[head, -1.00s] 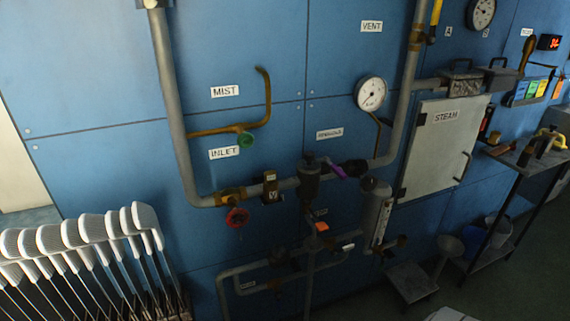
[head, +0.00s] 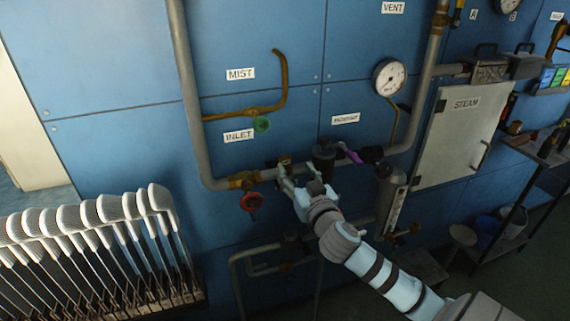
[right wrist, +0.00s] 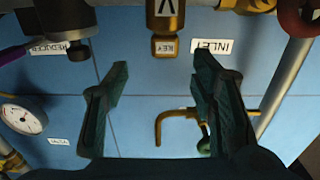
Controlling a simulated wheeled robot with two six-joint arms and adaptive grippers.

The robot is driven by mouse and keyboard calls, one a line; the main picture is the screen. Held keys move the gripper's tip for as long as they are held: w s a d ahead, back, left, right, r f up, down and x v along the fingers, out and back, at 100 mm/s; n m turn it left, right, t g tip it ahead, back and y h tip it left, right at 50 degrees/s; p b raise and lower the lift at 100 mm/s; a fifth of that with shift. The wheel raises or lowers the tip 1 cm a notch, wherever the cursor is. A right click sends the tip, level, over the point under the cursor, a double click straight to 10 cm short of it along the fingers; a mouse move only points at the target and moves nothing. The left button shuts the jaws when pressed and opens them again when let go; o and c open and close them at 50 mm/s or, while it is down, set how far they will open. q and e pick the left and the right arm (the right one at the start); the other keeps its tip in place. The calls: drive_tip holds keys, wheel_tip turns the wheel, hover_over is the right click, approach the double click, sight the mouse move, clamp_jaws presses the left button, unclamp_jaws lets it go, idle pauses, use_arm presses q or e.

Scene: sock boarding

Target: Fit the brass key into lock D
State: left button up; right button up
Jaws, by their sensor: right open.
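In the right wrist view, which is upside down, a brass key (right wrist: 164,45) tagged "KEY" sits in a brass block (right wrist: 165,14) marked "V" on the inlet pipe. My right gripper (right wrist: 160,72) is open, its two dark fingers apart on either side below the key and not touching it. In the head view my right gripper (head: 288,178) reaches the pipe and hides most of that block; only its brass top (head: 284,160) shows. I cannot make out a lock marked D. My left gripper is not in view.
A red valve wheel (head: 250,202) is just left of my gripper. A dark fitting (head: 324,158) with a purple lever (head: 351,154) is close on its right. A green knob (head: 261,124) is above. A rack of white sock boards (head: 95,225) stands at the left.

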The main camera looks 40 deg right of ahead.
sight(286, 158)
drive_tip(key=x, duration=0.7)
drive_tip(key=shift+w+a+r+p, duration=0.15)
drive_tip(key=shift+a+r+p, duration=0.15)
drive_tip(key=shift+a+p, duration=0.05)
drive_tip(key=shift+w+d+f, duration=0.1)
drive_tip(key=shift+w+d, duration=0.05)
drive_tip(key=shift+w, duration=0.2)
drive_tip(key=shift+s, duration=0.1)
clamp_jaws()
